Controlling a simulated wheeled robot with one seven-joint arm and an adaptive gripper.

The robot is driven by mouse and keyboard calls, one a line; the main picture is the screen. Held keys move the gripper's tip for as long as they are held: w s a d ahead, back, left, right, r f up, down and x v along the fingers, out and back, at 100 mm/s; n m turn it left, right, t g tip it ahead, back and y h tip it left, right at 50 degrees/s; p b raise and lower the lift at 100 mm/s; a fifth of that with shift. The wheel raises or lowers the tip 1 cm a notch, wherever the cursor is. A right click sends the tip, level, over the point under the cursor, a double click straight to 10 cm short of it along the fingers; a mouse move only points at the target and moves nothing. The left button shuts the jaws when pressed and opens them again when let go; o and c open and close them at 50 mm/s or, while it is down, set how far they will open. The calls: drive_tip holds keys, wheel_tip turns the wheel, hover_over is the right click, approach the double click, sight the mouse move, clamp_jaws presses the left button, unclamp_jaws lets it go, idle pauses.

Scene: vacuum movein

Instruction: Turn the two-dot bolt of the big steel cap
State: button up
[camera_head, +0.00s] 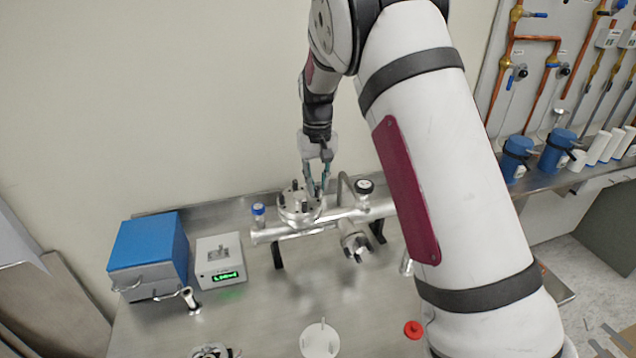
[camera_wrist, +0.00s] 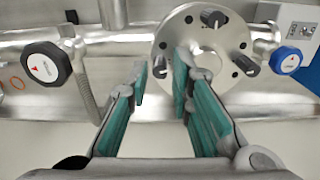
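The big steel cap (camera_wrist: 229,35) is a round flange on top of the horizontal steel pipe; it also shows in the head view (camera_head: 288,204). Three dark bolts stand on it in the wrist view: a top bolt (camera_wrist: 213,18), a right bolt (camera_wrist: 246,65) and a left bolt (camera_wrist: 160,66). Small dark dots mark the rim, but I cannot tell which bolt has two. My gripper (camera_wrist: 163,82) is open and empty, its teal fingers pointing at the cap's edge. In the picture the left bolt appears between the fingertips; contact cannot be told. The head view shows my gripper (camera_head: 318,184) at the cap's right side.
A black-knobbed valve (camera_head: 365,187) and bent hose (camera_head: 342,188) stand right of the cap. A blue-knobbed valve (camera_head: 258,211) stands left. A smaller flange (camera_head: 354,243) projects in front. A grey meter (camera_head: 219,259) and blue box (camera_head: 149,250) sit further left.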

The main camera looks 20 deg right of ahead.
drive_tip(key=shift+f, duration=0.3)
clamp_jaws()
drive_tip(key=shift+m+b, duration=0.4)
drive_tip(key=shift+m, duration=0.5)
unclamp_jaws()
drive_tip(key=shift+r, duration=0.1)
